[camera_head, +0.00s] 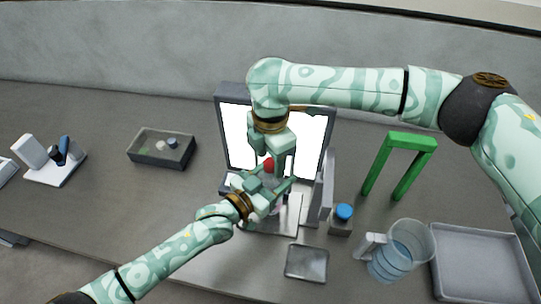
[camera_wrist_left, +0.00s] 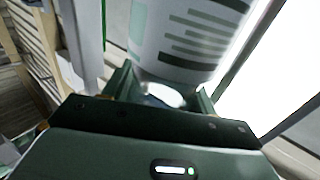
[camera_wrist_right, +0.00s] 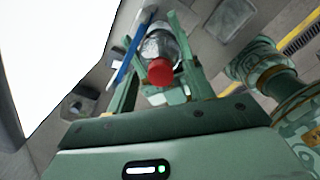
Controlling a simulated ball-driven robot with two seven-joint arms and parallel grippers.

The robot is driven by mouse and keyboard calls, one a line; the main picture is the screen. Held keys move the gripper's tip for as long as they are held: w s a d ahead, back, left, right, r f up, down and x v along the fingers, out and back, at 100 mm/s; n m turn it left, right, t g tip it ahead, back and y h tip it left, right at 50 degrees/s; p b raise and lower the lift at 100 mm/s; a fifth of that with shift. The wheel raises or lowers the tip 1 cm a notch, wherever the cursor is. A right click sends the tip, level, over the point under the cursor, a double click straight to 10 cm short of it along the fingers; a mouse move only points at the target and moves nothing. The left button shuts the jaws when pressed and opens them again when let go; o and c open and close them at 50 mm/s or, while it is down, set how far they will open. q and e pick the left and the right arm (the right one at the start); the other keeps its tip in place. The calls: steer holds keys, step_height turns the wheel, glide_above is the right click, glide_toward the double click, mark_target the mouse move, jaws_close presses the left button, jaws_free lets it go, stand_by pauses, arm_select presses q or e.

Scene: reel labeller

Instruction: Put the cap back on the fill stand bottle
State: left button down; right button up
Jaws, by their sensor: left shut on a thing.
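A bottle with a red cap (camera_head: 268,163) stands before a bright panel in the head view. In the right wrist view the red cap (camera_wrist_right: 160,72) is at the near end of a clear bottle (camera_wrist_right: 160,44); I cannot tell whether it is seated. My left gripper (camera_head: 268,193) is shut on the labelled bottle (camera_wrist_left: 180,35) from the side. My right gripper (camera_head: 273,155) points down over the bottle, its fingers apart on both sides of the red cap.
The lit panel (camera_head: 310,150) rises close behind both grippers. A green frame (camera_head: 400,142), a clear jug (camera_head: 396,256) and a grey tray (camera_head: 480,228) stand right. A small grey pad (camera_head: 307,263) lies in front. A dark box (camera_head: 140,158) lies left, with clear table around it.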

step_height(320, 180, up, 12)
stand_by(0.6)
arm_select(q)
steer(key=shift+c, duration=1.9)
jaws_free()
steer(key=p+v, duration=0.1)
steer(key=v, duration=1.5)
arm_select(e)
steer(key=shift+s+r, duration=0.1)
steer(key=shift+r, duration=0.55)
arm_select(q)
steer(key=shift+s+a, duration=0.1)
steer(key=shift+s, duration=0.1)
